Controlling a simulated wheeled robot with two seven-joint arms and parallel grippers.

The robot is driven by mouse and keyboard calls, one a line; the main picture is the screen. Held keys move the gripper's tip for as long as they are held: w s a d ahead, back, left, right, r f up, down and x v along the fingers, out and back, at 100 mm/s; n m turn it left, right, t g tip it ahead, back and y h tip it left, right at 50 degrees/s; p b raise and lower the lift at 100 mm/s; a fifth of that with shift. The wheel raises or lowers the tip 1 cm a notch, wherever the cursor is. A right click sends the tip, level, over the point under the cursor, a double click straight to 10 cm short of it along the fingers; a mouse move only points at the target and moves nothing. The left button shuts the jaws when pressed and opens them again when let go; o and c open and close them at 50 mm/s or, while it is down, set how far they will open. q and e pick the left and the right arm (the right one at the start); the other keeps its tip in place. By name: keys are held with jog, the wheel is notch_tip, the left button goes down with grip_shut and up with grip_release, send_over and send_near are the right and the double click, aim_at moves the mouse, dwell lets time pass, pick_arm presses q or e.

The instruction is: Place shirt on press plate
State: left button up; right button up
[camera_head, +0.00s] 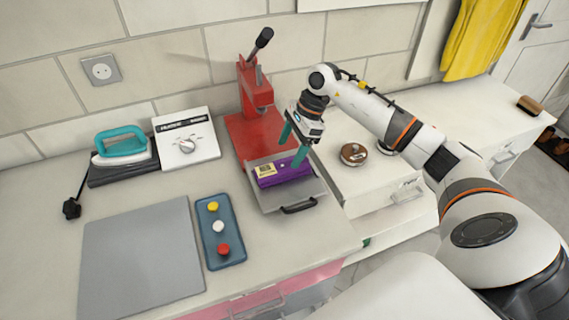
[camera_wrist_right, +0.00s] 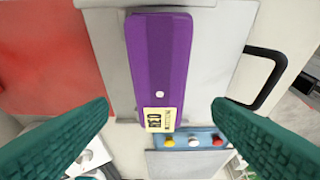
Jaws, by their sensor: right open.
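The folded purple shirt (camera_head: 292,171) with a yellow label lies on the grey press plate (camera_head: 312,190), in front of the red press (camera_head: 253,105). In the right wrist view the shirt (camera_wrist_right: 162,60) lies lengthwise on the plate (camera_wrist_right: 222,45), its label end toward the bottom. My right gripper (camera_head: 293,146) is open just above the shirt, with its green fingers apart. In the right wrist view the fingers stand to either side of the shirt, clear of it. My left gripper is not in view.
A black handle (camera_head: 299,206) sticks out at the plate's front. Left are a blue button panel (camera_head: 208,245), a grey board (camera_head: 140,260), a white dial box (camera_head: 187,150) and a teal iron (camera_head: 122,142). A brown round object (camera_head: 353,153) stands right of the press.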

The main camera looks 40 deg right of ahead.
jog(key=b+v, duration=0.1)
jog(key=v, duration=0.5)
jog(key=shift+f, duration=0.1)
dwell(0.4)
